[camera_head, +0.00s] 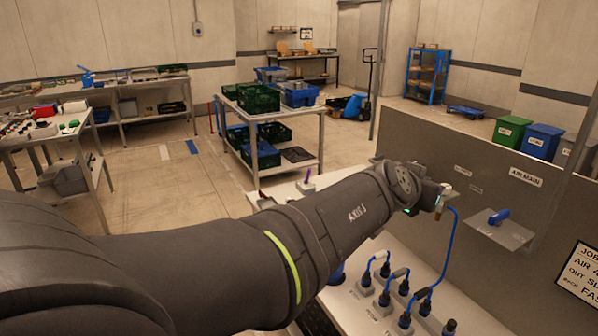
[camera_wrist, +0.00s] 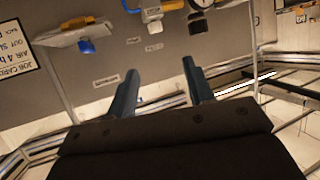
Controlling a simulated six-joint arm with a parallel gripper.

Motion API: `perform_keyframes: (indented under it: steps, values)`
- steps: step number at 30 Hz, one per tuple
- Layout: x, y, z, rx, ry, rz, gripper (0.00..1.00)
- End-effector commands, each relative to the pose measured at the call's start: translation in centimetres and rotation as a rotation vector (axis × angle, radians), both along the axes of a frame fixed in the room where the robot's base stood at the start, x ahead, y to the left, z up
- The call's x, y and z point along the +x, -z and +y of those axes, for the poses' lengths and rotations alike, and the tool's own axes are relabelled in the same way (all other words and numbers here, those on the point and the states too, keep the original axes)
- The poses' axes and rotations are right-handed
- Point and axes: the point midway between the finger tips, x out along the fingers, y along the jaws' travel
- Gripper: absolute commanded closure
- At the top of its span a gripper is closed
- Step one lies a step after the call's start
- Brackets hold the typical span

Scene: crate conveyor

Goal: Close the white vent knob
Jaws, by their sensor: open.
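In the wrist view a white knob (camera_wrist: 154,28), which looks like the vent knob, sits at the end of a yellow and white fitting (camera_wrist: 152,14) on the grey panel. My gripper (camera_wrist: 158,72) is open, with its two dark fingers apart and nothing between them. The fingers point toward the panel, and the white knob appears beyond the gap, apart from both fingertips. In the head view my gripper (camera_head: 441,198) is close to the panel, and its fingers are hard to make out. I cannot pick out the knob there. The knob's turned position is not clear.
A blue lever (camera_head: 499,216) on a metal bracket is right of my gripper; it also shows in the wrist view (camera_wrist: 86,46). A blue hose (camera_head: 450,250) hangs below my gripper to several black and blue plugs (camera_head: 405,320) on the white bench. The grey panel (camera_head: 420,140) stands behind.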

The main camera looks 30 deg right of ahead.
Motion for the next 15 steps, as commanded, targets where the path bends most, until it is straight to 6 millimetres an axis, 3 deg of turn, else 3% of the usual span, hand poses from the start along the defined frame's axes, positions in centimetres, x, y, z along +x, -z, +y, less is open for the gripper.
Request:
perform_keyframes:
  steps: [8, 11, 15]
  values:
    - [3.8, 4.5, 0.6, -0.08, -0.167, -0.106, 0.52]
    - [3.8, 5.5, 0.4, -0.163, -0.163, -0.145, 0.52]
    - [2.3, 6.6, 0.0, -0.272, -0.092, -0.153, 0.52]
